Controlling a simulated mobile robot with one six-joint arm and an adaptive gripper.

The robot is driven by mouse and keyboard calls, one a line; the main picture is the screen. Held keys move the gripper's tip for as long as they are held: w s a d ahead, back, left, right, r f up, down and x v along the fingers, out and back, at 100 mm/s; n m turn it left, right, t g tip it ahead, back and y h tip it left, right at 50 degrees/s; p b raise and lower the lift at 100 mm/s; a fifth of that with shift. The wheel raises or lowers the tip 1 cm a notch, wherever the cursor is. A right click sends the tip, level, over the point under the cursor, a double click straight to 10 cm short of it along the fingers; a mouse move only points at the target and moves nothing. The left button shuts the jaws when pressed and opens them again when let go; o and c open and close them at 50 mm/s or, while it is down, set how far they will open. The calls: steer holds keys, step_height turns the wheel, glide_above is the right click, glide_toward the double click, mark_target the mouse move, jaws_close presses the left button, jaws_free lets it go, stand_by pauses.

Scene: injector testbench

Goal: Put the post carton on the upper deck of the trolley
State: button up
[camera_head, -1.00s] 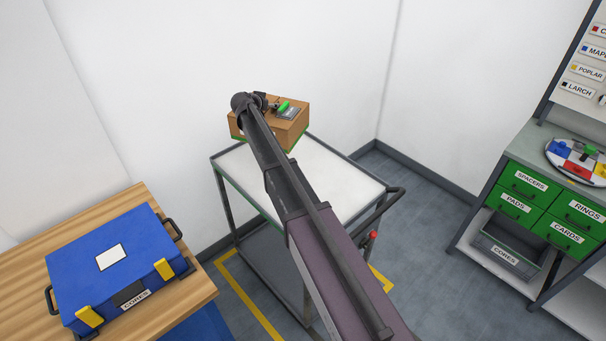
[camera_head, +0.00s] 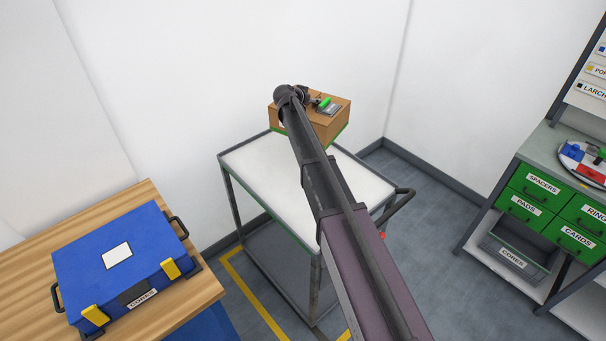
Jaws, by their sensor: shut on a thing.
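The post carton (camera_head: 331,126) is a brown box with a green lower edge, at the far end of the trolley. My gripper (camera_head: 317,101) is at its top, shut on it; the fingers are small and partly hidden behind my arm. The trolley's upper deck (camera_head: 265,165) is a white panel in a dark frame. The carton overlaps the deck's far edge in the picture. I cannot tell whether it touches the deck or hangs above or beyond it. My arm hides part of the deck.
The visible deck is bare. A blue case (camera_head: 125,262) lies on a wooden table (camera_head: 30,267) at left. A shelf unit with green drawers (camera_head: 533,187) stands at right. White walls rise close behind the trolley, and its handle (camera_head: 400,208) juts out at right.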

steer(key=shift+a, duration=0.15)
steer(key=shift+s+f, duration=0.2)
steer(key=shift+s, duration=0.2)
steer(key=s+d+f+m+b, duration=0.1)
steer(key=s+f+b, duration=0.1)
steer(key=s, duration=0.3)
steer(key=s+d+f+m+g+h+b, duration=0.1)
steer(key=s+d+f+b, duration=0.1)
steer(key=s, duration=0.3)
steer(key=s+d+f+m+g+h+b, duration=0.1)
steer(key=s+d+f+b, duration=0.1)
steer(key=s+f+b, duration=0.2)
steer(key=shift+s, duration=1.1)
steer(key=shift+s+d+f+m+g+h+b, duration=0.2)
steer(key=shift+s+m+g+h+b, duration=0.15)
steer(key=shift+s, duration=0.2)
step_height(320, 180, down, 6)
steer(key=b, duration=0.6)
steer(key=shift+f, duration=0.1)
steer(key=shift+f+b, duration=1.85)
steer(key=shift+b, duration=0.2)
